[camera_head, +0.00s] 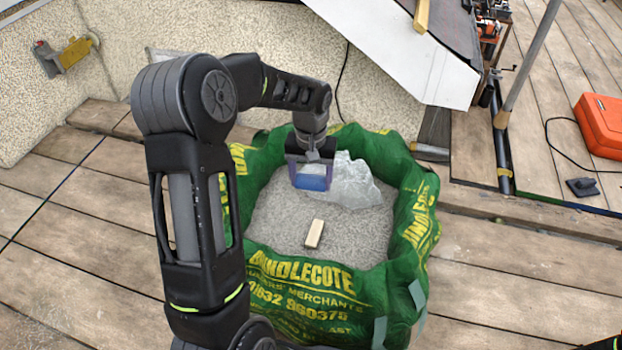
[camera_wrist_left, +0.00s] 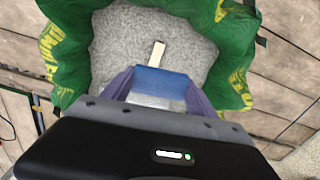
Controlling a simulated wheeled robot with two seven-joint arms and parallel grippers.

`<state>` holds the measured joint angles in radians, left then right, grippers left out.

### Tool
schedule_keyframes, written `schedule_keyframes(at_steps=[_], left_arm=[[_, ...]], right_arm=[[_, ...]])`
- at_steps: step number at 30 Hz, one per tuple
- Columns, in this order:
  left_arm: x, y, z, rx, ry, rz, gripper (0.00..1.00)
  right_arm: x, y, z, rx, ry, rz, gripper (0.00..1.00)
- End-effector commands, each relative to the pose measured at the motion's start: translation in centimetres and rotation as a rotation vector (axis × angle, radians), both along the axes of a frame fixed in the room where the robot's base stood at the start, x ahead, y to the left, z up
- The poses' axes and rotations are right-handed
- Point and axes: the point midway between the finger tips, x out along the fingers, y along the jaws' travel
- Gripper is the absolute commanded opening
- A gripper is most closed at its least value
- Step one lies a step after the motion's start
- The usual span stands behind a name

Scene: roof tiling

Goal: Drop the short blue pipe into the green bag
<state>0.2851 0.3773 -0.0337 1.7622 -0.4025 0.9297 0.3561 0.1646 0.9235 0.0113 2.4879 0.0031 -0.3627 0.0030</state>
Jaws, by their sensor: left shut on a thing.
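The short blue pipe (camera_head: 311,182) is held between the fingers of my left gripper (camera_head: 310,174), over the back part of the bag's opening. The pipe also shows in the left wrist view (camera_wrist_left: 161,83), between the two purple-grey fingers of the left gripper (camera_wrist_left: 160,90). The green bag (camera_head: 300,283) stands open on the plank floor, with yellow lettering and a grey gravel-like fill. Its green rim also shows in the left wrist view (camera_wrist_left: 72,40). The pipe's exact height above the fill is hard to tell. My right gripper is not in view.
A small pale wood block (camera_head: 314,234) and a crumpled translucent sheet (camera_head: 352,182) lie in the bag. A white-edged sloping roof piece (camera_head: 410,55) overhangs behind the bag. A grey pole (camera_head: 527,65) and an orange case (camera_head: 601,124) are at the right.

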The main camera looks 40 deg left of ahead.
Motion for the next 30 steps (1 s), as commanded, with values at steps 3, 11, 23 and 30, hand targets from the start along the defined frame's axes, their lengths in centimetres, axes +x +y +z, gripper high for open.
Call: schedule_keyframes(at_steps=[3,11,23,30], left_arm=[[0.0,0.0,-0.9,0.000,0.001,0.000,0.29],[0.0,0.0,-3.8,0.000,0.000,0.000,0.29],[0.0,0.0,-6.0,0.000,0.000,-0.001,0.29],[0.0,0.0,-5.9,0.000,0.000,-0.001,0.70]], right_arm=[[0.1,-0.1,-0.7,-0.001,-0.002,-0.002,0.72],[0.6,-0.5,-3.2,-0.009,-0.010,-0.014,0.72],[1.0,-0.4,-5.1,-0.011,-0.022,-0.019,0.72],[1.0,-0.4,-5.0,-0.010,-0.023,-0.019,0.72]])
